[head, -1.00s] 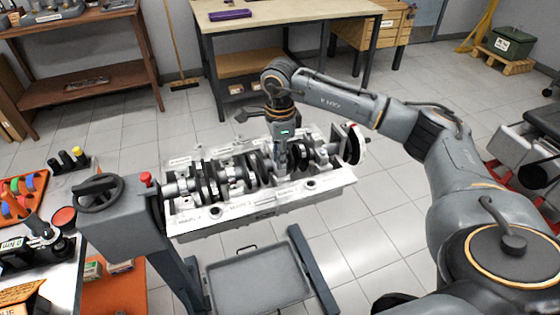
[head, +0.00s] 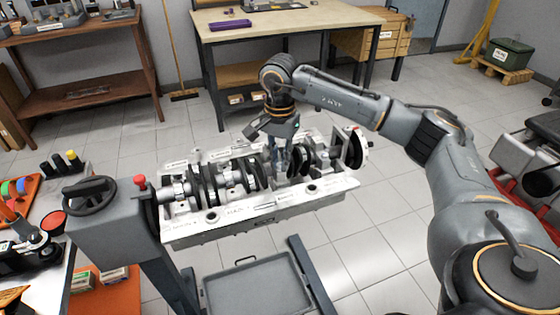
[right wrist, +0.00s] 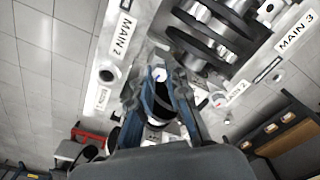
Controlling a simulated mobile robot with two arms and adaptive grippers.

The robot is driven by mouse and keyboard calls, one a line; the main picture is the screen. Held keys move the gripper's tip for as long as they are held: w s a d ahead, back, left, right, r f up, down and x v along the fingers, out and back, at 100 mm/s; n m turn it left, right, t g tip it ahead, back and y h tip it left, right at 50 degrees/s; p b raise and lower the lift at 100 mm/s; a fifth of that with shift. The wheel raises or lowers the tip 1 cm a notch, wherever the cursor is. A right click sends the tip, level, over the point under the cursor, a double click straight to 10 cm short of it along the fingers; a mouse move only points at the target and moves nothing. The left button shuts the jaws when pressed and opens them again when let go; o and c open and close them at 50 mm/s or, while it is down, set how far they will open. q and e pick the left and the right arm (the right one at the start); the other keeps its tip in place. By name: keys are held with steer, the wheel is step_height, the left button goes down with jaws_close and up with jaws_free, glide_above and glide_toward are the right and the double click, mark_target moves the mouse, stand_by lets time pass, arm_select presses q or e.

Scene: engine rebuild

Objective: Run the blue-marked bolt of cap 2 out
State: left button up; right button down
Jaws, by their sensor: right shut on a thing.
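The engine block (head: 262,208) lies with its crankshaft (head: 206,186) uppermost. My right gripper (head: 277,158) points down into the block, right of the block's middle. In the right wrist view its bluish fingers (right wrist: 159,82) are closed around a small dark part beside the "MAIN 2" label (right wrist: 122,36). I take this part to be the blue-marked bolt of cap 2. The fingers hide most of it, and no blue mark can be told apart. A small label (right wrist: 238,90) lies right of the fingers. My left gripper is not in view.
A grey post with a handwheel (head: 92,195) and red knob stands at the block's left end. An empty grey tray (head: 257,286) is below the block's front. A workbench (head: 290,22) stands behind.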

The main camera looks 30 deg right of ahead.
mark_target(279, 164)
steer(key=shift+s+f+n, duration=0.1)
steer(key=shift+f+n, duration=0.15)
steer(key=shift+n, duration=0.35)
steer(key=c, duration=1.5)
jaws_free()
steer(key=shift+o, duration=1)
steer(key=shift+w, duration=0.2)
steer(key=shift+r, duration=0.15)
steer(key=shift+r, duration=0.25)
step_height(279, 164, up, 11)
steer(key=shift+r, duration=0.15)
